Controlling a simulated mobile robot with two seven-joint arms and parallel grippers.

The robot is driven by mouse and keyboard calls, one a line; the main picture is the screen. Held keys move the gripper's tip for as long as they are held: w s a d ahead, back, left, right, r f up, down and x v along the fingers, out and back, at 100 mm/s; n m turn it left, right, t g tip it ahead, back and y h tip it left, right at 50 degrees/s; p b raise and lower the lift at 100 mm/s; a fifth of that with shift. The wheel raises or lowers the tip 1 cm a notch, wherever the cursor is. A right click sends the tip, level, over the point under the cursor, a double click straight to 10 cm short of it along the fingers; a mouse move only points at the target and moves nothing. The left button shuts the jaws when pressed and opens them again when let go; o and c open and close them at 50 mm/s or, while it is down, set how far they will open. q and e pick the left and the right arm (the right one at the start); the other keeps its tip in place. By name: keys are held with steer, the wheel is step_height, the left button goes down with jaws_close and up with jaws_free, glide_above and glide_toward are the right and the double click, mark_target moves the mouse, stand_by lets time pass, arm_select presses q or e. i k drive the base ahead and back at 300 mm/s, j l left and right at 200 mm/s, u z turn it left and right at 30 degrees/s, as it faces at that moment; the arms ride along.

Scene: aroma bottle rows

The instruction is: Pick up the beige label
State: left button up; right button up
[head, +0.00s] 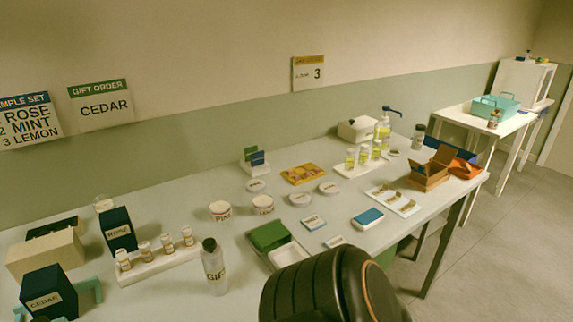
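I cannot single out the beige label with certainty. Small pale flat pieces lie near the table's front edge: a white card with a blue band and lettering (313,222), and a smaller pale piece (335,241) just right of a shallow tray (289,254) holding a green block. A white card with several small tan pieces (394,200) lies further right. No gripper is in view. A dark rounded link of my own arm fills the bottom middle and hides part of the table's front edge.
The white table (180,290) holds a clear bottle (213,267), a rack of small vials (157,260), dark boxes (118,230), round tubs (220,211), a blue-topped box (367,218) and an open brown carton (430,172). A second table with a teal basket (495,107) stands at the right.

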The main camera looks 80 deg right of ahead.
mark_target(384, 189)
steer(key=z, duration=3.3)
